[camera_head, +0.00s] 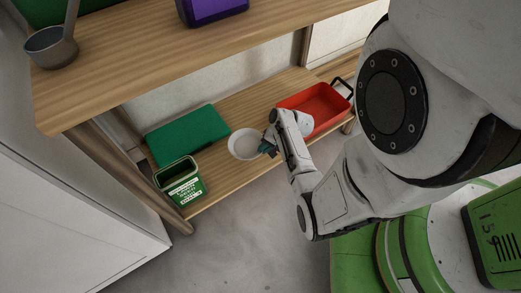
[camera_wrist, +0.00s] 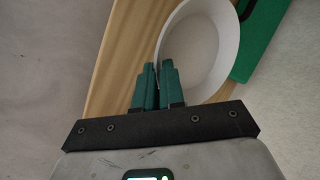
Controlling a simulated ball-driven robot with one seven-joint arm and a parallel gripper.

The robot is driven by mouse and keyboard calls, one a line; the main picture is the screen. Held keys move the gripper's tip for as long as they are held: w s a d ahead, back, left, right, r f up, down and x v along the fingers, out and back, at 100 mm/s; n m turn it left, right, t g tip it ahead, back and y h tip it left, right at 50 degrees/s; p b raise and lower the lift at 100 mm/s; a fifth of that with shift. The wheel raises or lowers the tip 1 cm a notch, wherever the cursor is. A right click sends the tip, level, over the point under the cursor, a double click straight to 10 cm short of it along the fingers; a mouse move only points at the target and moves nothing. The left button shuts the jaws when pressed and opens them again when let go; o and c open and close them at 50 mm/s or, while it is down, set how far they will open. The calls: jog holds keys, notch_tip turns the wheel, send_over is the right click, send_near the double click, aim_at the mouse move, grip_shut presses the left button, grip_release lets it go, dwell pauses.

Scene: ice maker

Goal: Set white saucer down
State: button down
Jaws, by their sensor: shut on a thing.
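The white saucer (camera_head: 243,144) looks like a round, deep white dish in the head view, at the lower wooden shelf between a green board and a red tray. It also shows in the wrist view (camera_wrist: 205,45), where its near rim meets the fingertips. My gripper (camera_head: 268,147) has green fingers and is shut on the saucer's rim at its right side. In the wrist view the two fingers (camera_wrist: 158,80) are close together at the rim. I cannot tell whether the saucer's base touches the shelf.
The lower shelf (camera_head: 217,173) has a green board (camera_head: 187,134), a green bin with white lettering (camera_head: 180,181) at left, and a red tray (camera_head: 318,105) at right.

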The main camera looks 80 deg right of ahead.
notch_tip(320, 180, down, 6)
jog(key=b, duration=0.3)
jog(key=shift+f, duration=0.2)
jog(key=shift+r, duration=0.1)
jog(key=c, duration=1.7)
grip_release()
jog(key=o, duration=0.5)
jog(key=shift+c, duration=0.2)
